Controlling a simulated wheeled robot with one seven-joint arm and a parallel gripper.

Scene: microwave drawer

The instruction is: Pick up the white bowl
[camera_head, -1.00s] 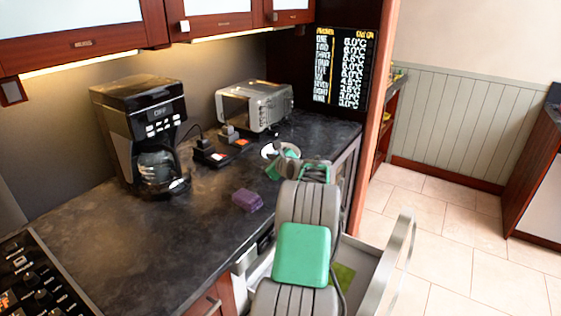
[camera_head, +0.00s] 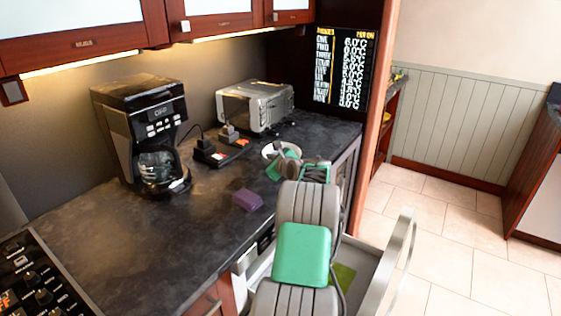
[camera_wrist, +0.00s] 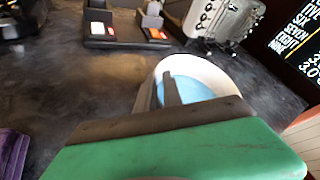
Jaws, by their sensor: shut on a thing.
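The white bowl (camera_head: 268,149) is at the far right part of the dark counter, partly hidden behind my gripper (camera_head: 280,163). In the wrist view the bowl (camera_wrist: 222,74) shows a white rim and a pale blue inside. My gripper (camera_wrist: 160,96) is shut on the bowl's near left rim, with one finger inside the bowl and one outside. My green wrist hides the bowl's near side. I cannot tell whether the bowl touches the counter.
A silver toaster oven (camera_head: 255,106) stands behind the bowl. A black tray with small items (camera_head: 217,155) lies to its left. A coffee maker (camera_head: 140,130) and a purple block (camera_head: 247,200) are further left. An open drawer (camera_head: 375,272) juts out below my arm.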

